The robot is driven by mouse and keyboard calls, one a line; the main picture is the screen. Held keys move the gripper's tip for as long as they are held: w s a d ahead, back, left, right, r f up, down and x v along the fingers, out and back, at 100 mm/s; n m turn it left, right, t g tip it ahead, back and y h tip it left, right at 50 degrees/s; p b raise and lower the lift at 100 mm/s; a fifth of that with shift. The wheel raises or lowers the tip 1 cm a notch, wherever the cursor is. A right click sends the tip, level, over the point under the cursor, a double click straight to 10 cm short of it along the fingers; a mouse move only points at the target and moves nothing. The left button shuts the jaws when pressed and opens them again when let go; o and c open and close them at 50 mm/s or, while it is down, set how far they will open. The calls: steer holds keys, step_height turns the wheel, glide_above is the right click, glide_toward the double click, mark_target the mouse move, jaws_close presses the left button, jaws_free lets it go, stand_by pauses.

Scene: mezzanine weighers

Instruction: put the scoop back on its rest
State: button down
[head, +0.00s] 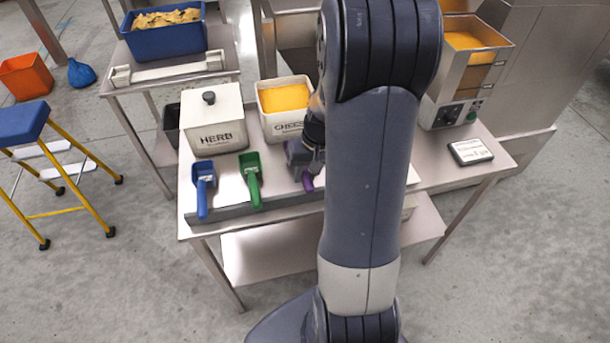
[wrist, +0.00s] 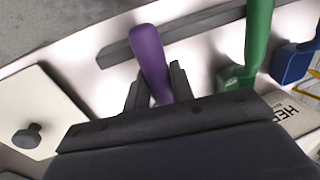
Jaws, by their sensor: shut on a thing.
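A purple scoop is in my gripper (head: 306,172). Its purple handle (head: 308,182) shows just below the jaws in the head view, above the right part of the table. In the wrist view the handle (wrist: 150,62) stands between the two dark fingers (wrist: 155,90), its end overlapping the grey rail. The scoop's bowl is hidden behind my gripper. The long grey rail (head: 235,212), likely the rest, runs along the table's front edge and also shows in the wrist view (wrist: 195,24). I cannot tell whether the handle touches it.
A blue scoop (head: 202,200) and a green scoop (head: 253,187) lie with handles toward the rail. Behind stand a lidded HERB bin (head: 213,122) and an open CHEESE bin (head: 270,121). A pale lid with a knob (wrist: 42,112) lies beside my gripper.

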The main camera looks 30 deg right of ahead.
steer(key=shift+x, duration=0.85)
steer(key=shift+d, duration=0.15)
steer(key=shift+f, duration=0.2)
steer(key=c, duration=1.2)
jaws_free()
steer(key=shift+r, duration=0.1)
steer(key=shift+r, duration=0.1)
steer(key=v, duration=1.2)
